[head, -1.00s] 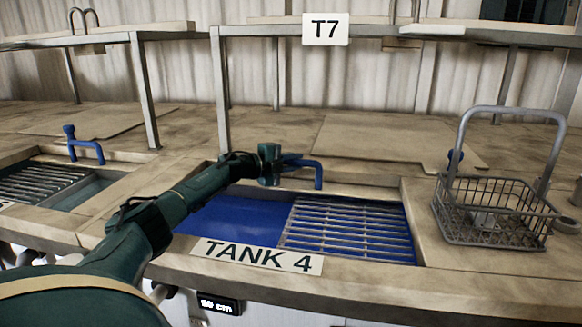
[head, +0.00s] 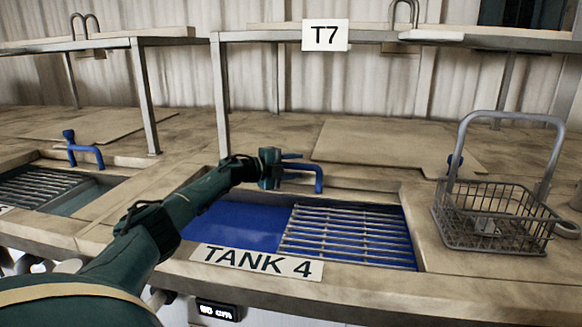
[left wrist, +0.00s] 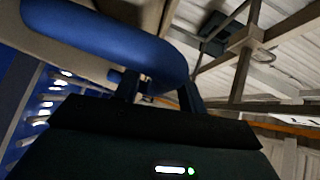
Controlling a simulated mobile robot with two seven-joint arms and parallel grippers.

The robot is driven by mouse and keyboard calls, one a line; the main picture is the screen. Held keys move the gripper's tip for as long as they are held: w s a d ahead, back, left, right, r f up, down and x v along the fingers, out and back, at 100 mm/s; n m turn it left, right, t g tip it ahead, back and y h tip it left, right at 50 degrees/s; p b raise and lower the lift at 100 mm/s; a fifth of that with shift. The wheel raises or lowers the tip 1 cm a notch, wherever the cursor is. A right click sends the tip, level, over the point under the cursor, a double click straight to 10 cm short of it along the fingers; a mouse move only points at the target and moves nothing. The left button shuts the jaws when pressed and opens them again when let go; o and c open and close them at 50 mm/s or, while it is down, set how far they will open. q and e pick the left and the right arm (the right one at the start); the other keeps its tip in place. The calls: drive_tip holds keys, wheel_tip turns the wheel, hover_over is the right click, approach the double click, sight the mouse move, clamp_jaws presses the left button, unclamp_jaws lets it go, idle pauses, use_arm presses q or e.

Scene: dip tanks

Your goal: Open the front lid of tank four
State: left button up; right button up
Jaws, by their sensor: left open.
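Tank four shows in the head view with its white label "TANK 4" (head: 257,261) on the front edge. Its basin is open to view, with blue liquid (head: 235,222) at left and a rack of metal bars (head: 350,236) at right. I cannot make out a separate front lid. A flat board (head: 365,145) lies on the counter behind the basin. In the left wrist view a blue tube (left wrist: 110,42) crosses close before the fingers; contact cannot be told.
A wire basket (head: 490,218) with a tall handle stands right of the tank. A raised shelf (head: 260,33) with a "T7" sign (head: 325,35) runs behind.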

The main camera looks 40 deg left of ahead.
use_arm(q)
drive_tip(key=b+v, duration=0.3)
drive_tip(key=v, duration=1)
drive_tip(key=shift+s, duration=0.1)
